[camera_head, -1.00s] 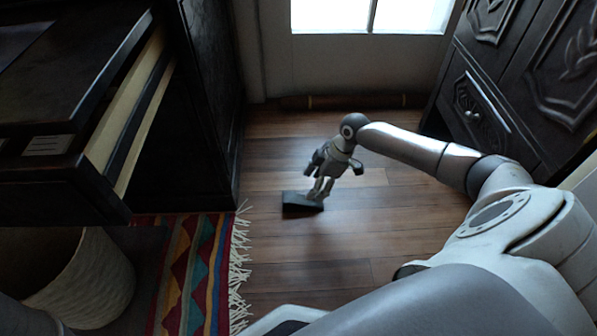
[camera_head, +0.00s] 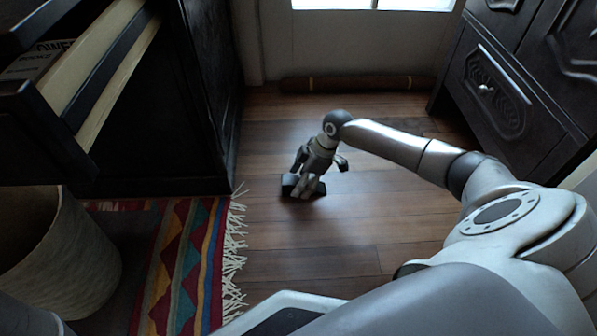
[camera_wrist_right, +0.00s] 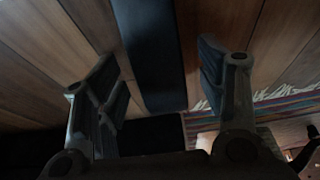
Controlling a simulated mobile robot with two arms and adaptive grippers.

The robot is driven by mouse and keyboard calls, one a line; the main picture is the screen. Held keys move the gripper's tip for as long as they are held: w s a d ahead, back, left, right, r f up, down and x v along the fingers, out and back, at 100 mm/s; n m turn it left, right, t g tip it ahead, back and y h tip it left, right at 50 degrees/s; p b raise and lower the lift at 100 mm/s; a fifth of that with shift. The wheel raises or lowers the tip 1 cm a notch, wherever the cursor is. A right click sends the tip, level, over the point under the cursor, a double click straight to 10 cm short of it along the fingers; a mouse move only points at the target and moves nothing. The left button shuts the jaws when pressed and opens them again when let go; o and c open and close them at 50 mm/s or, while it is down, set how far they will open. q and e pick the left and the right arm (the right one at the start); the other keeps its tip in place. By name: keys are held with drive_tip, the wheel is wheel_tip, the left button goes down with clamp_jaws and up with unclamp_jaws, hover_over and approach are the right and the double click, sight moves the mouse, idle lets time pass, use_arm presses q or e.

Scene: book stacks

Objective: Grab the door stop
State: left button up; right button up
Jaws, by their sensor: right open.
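The door stop (camera_head: 290,181) is a dark wedge lying on the wooden floor, left of the middle in the head view. My right gripper (camera_head: 302,190) is down at it and hides part of it. In the right wrist view the dark door stop (camera_wrist_right: 150,55) runs between the two spread fingers of my right gripper (camera_wrist_right: 165,95). The gripper is open, with a gap visible between the door stop and each finger. My left gripper is not in view.
A striped fringed rug (camera_head: 185,265) lies at lower left. A carved dark cabinet (camera_head: 500,95) stands at right. A brown roll (camera_head: 350,84) lies along the door. Floor right of the gripper is clear.

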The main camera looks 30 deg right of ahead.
drive_tip(key=shift+w+a+f, duration=0.1)
drive_tip(key=shift+f, duration=0.25)
drive_tip(key=shift+r, duration=0.1)
clamp_jaws()
drive_tip(key=shift+w+r, duration=0.1)
idle(0.3)
